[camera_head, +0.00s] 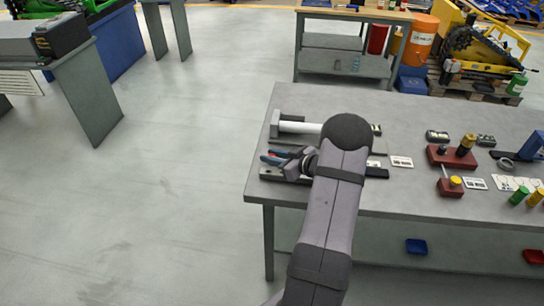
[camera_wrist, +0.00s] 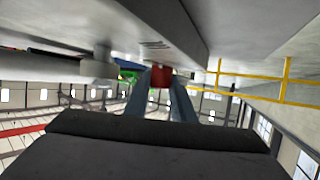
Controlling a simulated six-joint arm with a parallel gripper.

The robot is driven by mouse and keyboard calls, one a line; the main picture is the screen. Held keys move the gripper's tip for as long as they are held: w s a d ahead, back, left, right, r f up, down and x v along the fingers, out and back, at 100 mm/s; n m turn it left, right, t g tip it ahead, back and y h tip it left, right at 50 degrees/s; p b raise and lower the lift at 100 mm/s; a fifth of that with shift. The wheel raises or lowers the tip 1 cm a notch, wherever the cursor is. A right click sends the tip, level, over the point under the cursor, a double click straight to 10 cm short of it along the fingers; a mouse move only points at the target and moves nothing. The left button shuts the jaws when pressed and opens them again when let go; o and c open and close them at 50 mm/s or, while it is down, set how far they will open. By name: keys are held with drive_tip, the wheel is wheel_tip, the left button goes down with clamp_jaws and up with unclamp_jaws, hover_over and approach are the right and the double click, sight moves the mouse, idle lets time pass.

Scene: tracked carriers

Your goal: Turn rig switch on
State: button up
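The rig stands at the left end of the grey bench, with a dark base (camera_head: 271,173) and a pale cylinder (camera_head: 299,127) behind my gripper. A small red part, possibly the rig switch, shows between the fingertips in the wrist view (camera_wrist: 160,79). It fills most of the gap there, but I cannot tell whether the fingers press on it. My arm hides the right part of the rig, and the switch position is not readable.
The bench (camera_head: 408,185) continues right, with a red block carrying a yellow-topped knob (camera_head: 450,187), labels, and green and yellow cylinders (camera_head: 519,196) on it. The bench's left edge is close to my gripper. Open floor (camera_head: 160,190) lies left. A second workbench (camera_head: 350,14) stands behind.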

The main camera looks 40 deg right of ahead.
clamp_jaws()
drive_tip(key=shift+c, duration=1.8)
unclamp_jaws()
drive_tip(key=shift+d+r+n+y, duration=0.1)
drive_tip(key=shift+r+n+y, duration=0.05)
drive_tip(key=shift+n+y, duration=0.35)
drive_tip(key=shift+n+g+y, duration=0.5)
drive_tip(key=shift+n+y, duration=0.5)
drive_tip(key=shift+y, duration=0.2)
